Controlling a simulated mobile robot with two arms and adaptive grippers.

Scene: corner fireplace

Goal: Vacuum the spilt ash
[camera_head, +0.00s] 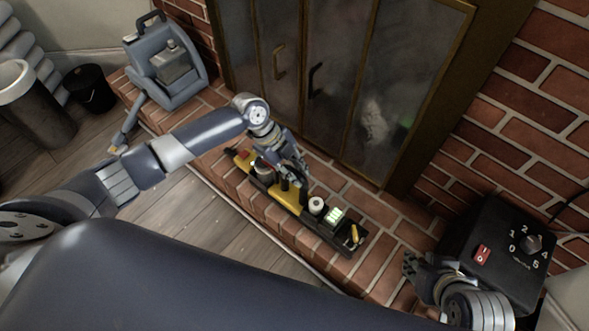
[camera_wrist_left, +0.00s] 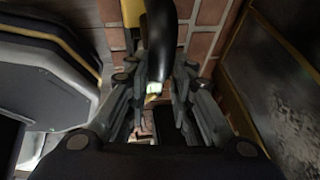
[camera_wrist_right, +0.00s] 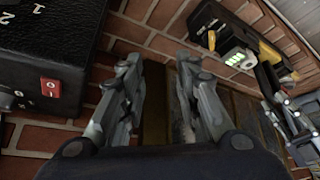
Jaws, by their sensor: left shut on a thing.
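A long yellow-and-black device (camera_head: 330,232) with a lit green display lies along the brick hearth; it looks like a vacuum. My left gripper (camera_head: 298,178) is over its middle, shut on its black handle. In the left wrist view the curved black handle (camera_wrist_left: 160,40) is between the fingers, which hide part of it. My right gripper (camera_head: 418,268) is at the lower right beside a black control box (camera_head: 495,248). In the right wrist view its fingers (camera_wrist_right: 158,70) are apart with nothing between them. I cannot make out the spilt ash.
A grey-blue machine (camera_head: 165,65) stands at the hearth's left end. A black bucket (camera_head: 90,88) and a grey bin (camera_head: 35,110) are at the far left. The wooden floor (camera_head: 185,215) in front looks clear.

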